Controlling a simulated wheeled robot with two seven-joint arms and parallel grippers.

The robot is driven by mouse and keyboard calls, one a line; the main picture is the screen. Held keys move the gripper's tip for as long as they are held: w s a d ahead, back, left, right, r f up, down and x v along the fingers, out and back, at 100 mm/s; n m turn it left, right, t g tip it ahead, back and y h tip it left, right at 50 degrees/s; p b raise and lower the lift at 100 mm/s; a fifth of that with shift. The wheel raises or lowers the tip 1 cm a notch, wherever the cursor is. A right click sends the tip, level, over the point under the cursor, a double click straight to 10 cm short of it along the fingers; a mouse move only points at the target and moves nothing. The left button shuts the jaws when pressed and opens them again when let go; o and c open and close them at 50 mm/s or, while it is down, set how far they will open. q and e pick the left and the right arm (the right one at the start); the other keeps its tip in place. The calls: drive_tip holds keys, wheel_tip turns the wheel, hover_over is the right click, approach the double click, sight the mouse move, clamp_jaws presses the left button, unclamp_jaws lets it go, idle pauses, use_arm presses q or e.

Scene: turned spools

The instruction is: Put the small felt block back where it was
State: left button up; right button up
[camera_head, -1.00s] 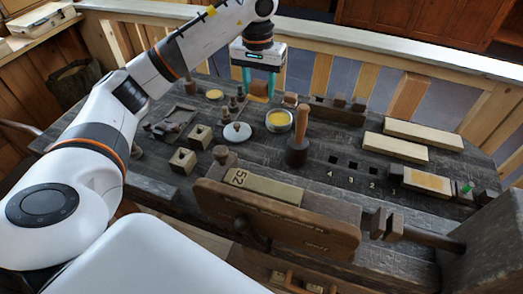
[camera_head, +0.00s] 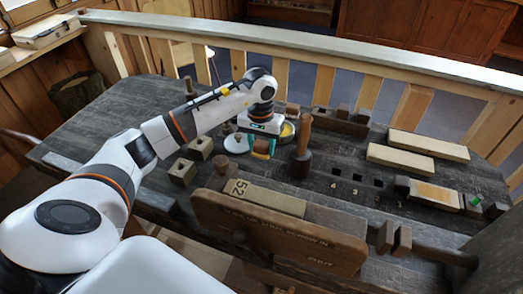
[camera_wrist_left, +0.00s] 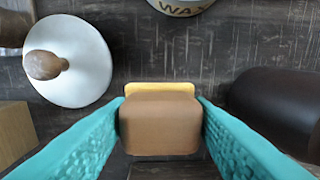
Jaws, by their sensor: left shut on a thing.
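The small felt block (camera_head: 261,148) is brown with a yellow layer on one face. My left gripper (camera_head: 262,150) is shut on it, over the bench between the white lidded disc and the mallet. In the left wrist view the felt block (camera_wrist_left: 160,125) sits between the two teal fingers, its yellow edge on the far side. I cannot tell whether it touches the bench top. My right gripper is not in view.
A white disc with a knob (camera_wrist_left: 72,62) is left of the block, a wax tin (camera_head: 288,131) behind it and a mallet (camera_head: 301,164) to the right. Two square wooden blocks (camera_head: 183,171) stand to the left. Numbered holes (camera_head: 357,175) lie right of the mallet.

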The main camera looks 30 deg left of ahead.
sight(260, 143)
use_arm(q)
wheel_tip(260, 143, down, 2)
drive_tip(key=shift+f, duration=0.5)
drive_tip(key=o, duration=0.9)
drive_tip(key=shift+o, duration=0.2)
drive_tip(key=shift+r, duration=0.1)
drive_tip(key=shift+r, duration=0.2)
wheel_tip(260, 143, up, 12)
drive_tip(key=shift+a+f+b, duration=0.15)
drive_tip(key=shift+b, duration=0.65)
